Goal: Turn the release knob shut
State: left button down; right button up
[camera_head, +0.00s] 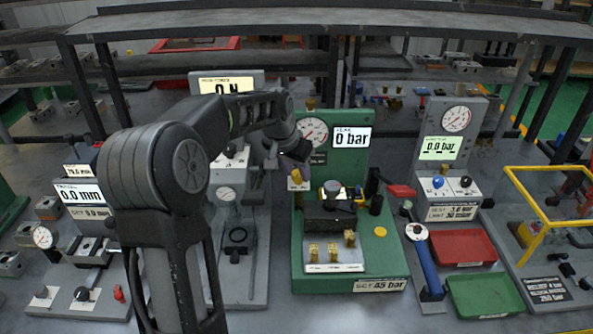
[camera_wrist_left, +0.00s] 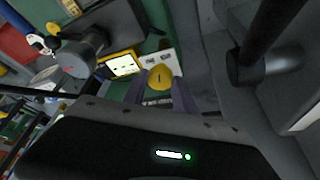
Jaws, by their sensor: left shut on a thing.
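The release knob, a round brass-yellow knob with a dark mark on its face, shows in the left wrist view (camera_wrist_left: 160,77) between my two fingers. My left gripper (camera_wrist_left: 160,95) is shut on it. In the head view my left gripper (camera_head: 296,174) reaches down at the left edge of the green test station (camera_head: 345,282). There a small brass part and a white label show just below the fingers; the wrist covers most of the knob. The station's gauge (camera_head: 312,132) stands behind, beside a display (camera_head: 351,138) reading 0 bar. My right gripper is not in view.
A black block (camera_head: 330,217) and several brass pieces on a pale plate (camera_head: 334,266) occupy the station. A red lever (camera_head: 401,191), blue-handled tool (camera_head: 424,262), red tray (camera_head: 463,246) and green tray (camera_head: 484,295) are to the right. A grey gauge stand (camera_head: 228,192) is left.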

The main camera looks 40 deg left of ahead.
pick_arm(q)
jog(key=n, duration=0.2)
jog(key=n+y, duration=0.1)
jog(key=n+y+b, duration=0.1)
jog(key=n, duration=0.1)
jog(key=shift+w+d+n+g, duration=0.15)
jog(key=shift+d+n+g, duration=0.1)
jog(key=shift+n+g, duration=0.05)
jog(key=n+g+y+b, duration=0.1)
jog(key=n, duration=0.2)
jog(key=shift+w+d+n+g+y, duration=0.1)
jog(key=shift+n+g+y, duration=0.2)
jog(key=shift+n, duration=1)
jog(key=c, duration=1)
grip_release()
